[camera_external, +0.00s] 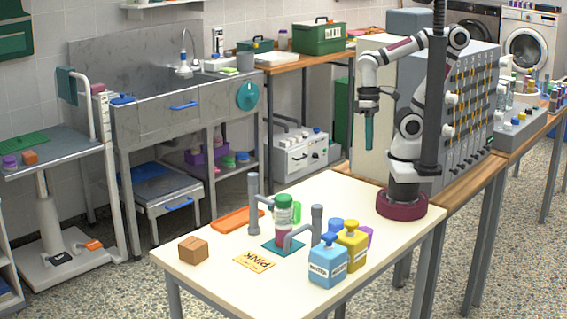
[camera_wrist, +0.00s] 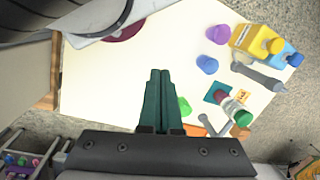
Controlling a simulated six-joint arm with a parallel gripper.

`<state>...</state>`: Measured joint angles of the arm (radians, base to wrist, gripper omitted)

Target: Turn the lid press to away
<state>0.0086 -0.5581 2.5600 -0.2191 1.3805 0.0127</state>
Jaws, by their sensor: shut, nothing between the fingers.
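Two grey posts with side arms stand on the cream table; I cannot tell for certain which is the lid press. One post (camera_external: 253,205) is behind left of the jar, the other post (camera_external: 316,228) to its right; they also show in the wrist view (camera_wrist: 258,76) (camera_wrist: 212,133). Between them a jar with a green lid (camera_external: 284,203) and pink lower part stands upright on a teal mat (camera_external: 270,243). My gripper (camera_external: 369,146) hangs above the table's back right, apart from everything. Its teal fingers (camera_wrist: 159,74) are shut and empty.
A blue bottle (camera_external: 327,267) and yellow bottle (camera_external: 352,247) stand at the front right, near a blue cup (camera_wrist: 206,64) and purple cup (camera_wrist: 218,35).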

